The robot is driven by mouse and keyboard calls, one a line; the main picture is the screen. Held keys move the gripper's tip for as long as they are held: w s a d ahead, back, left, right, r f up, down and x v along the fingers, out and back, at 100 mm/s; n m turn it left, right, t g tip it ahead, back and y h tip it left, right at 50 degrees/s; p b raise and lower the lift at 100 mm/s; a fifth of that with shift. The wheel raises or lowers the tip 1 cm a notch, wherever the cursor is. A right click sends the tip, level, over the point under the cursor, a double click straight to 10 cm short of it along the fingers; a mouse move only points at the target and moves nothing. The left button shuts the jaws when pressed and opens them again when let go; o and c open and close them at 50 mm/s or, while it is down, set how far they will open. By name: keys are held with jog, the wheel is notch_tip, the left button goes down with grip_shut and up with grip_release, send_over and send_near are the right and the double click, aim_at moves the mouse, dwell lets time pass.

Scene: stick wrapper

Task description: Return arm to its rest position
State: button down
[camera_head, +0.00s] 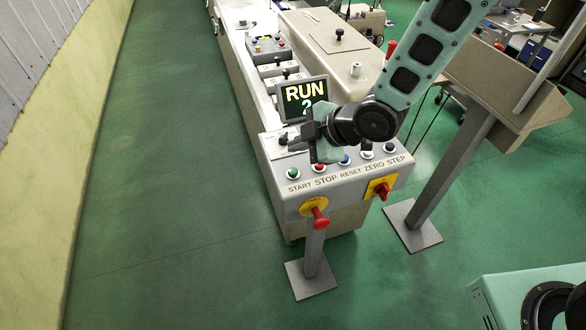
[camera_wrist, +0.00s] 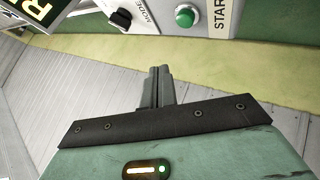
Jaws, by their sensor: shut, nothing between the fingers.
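My gripper (camera_head: 307,131) is at the end of my raised teal arm, over the near end of the grey machine (camera_head: 268,150) in the head view. It is in front of the dark display reading "RUN" and a "2" (camera_head: 304,94), and above the row of labelled buttons. In the wrist view the two fingers of my gripper (camera_wrist: 159,72) are together with nothing between them. The green START button (camera_wrist: 185,17) and the black MODE knob (camera_wrist: 120,19) lie beyond the fingertips there. The fingers appear apart from both.
A beige chute on a grey post (camera_head: 458,160) stands at right. The green floor (camera_head: 170,200) at left is clear.

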dwell(0.4)
jog(key=s+d+r+m+g+h+b, duration=0.1)
jog(key=s+d+m+g+h+b, duration=0.1)
jog(key=s, duration=1)
jog(key=s+d+r+m+g+h+b, duration=0.2)
jog(key=s+d+m+h+b, duration=0.3)
jog(key=s+m, duration=0.5)
jog(key=s+d+b, duration=0.1)
jog(key=d+b, duration=0.1)
jog(key=d, duration=0.1)
jog(key=shift+s+d+r+m+g, duration=0.15)
jog(key=shift+s+d+m+g, duration=0.2)
jog(key=shift+d+m+g, duration=0.05)
